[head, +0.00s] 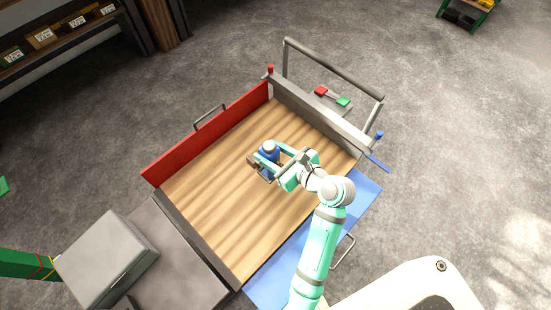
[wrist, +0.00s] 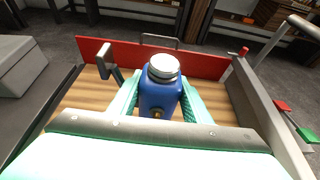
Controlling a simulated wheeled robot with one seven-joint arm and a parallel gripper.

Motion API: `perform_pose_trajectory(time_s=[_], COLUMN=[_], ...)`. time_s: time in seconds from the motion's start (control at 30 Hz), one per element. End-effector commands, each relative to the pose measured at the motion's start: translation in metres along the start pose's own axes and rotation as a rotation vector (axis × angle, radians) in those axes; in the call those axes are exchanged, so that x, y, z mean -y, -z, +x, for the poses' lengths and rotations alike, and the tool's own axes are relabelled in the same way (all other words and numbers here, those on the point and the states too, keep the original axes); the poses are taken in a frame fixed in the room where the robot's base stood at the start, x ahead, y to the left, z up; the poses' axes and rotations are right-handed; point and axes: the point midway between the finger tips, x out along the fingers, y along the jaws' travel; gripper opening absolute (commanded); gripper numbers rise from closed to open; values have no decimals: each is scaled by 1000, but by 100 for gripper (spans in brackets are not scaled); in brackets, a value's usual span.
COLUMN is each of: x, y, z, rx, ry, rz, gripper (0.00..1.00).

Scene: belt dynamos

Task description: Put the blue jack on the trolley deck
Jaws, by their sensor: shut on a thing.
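The blue jack (head: 267,159) has a round blue body and a grey cap. My gripper (head: 270,164) is shut on its body, one finger on each side. In the wrist view the jack (wrist: 160,95) stands roughly upright between the green fingers (wrist: 158,100). A grey-brown lever-like piece (wrist: 104,62) shows to its left. The trolley deck (head: 205,205) is bare striped wood, and the jack is over its middle. The jack's base is hidden, so I cannot tell whether it touches the deck.
A red side panel (head: 210,132) stands along the far side. A blue panel (head: 363,192) is folded down on the near side. Grey end walls (head: 320,113) bound the deck. A push handle (head: 332,66) rises beyond. A grey box (head: 107,258) is at lower left.

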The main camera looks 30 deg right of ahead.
Motion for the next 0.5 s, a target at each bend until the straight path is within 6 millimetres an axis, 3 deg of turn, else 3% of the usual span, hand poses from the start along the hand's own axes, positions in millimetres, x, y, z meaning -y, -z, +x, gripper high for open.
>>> perform_pose_trajectory(time_s=[0.17,0.5], x=[6,14], y=[-2,25], z=[34,84], rx=[5,5], ry=[0,2], rz=[-2,0], gripper=[0,0])
